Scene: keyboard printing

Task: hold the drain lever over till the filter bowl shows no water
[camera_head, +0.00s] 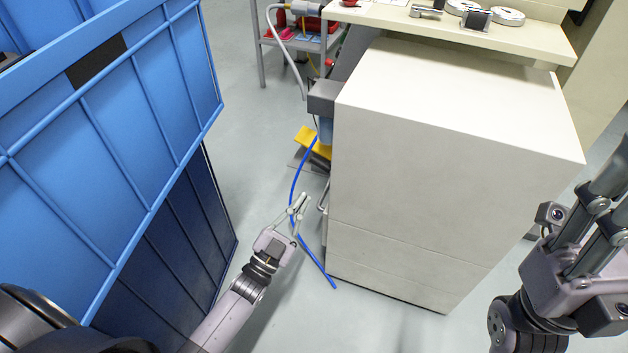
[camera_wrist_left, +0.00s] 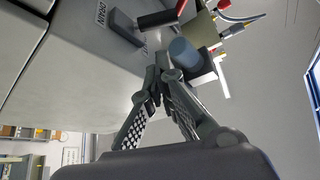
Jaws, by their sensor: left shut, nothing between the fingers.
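My left gripper (camera_head: 299,202) is shut and empty, low beside the left side of the pale cabinet. In the left wrist view its fingertips (camera_wrist_left: 158,72) meet just beside a blue-grey cylinder, which looks like the filter bowl (camera_wrist_left: 184,52). The bowl also shows in the head view (camera_head: 325,130), under a grey block. A dark bar, likely the drain lever (camera_wrist_left: 125,28), sticks out by the label DRAIN (camera_wrist_left: 101,12), apart from the fingertips. Any water level in the bowl cannot be made out.
The pale cabinet (camera_head: 450,150) fills the centre right. A large blue crate (camera_head: 120,130) stands on the left. A blue hose (camera_head: 293,180) hangs to the floor beside my left gripper. A yellow object (camera_head: 313,142) lies behind.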

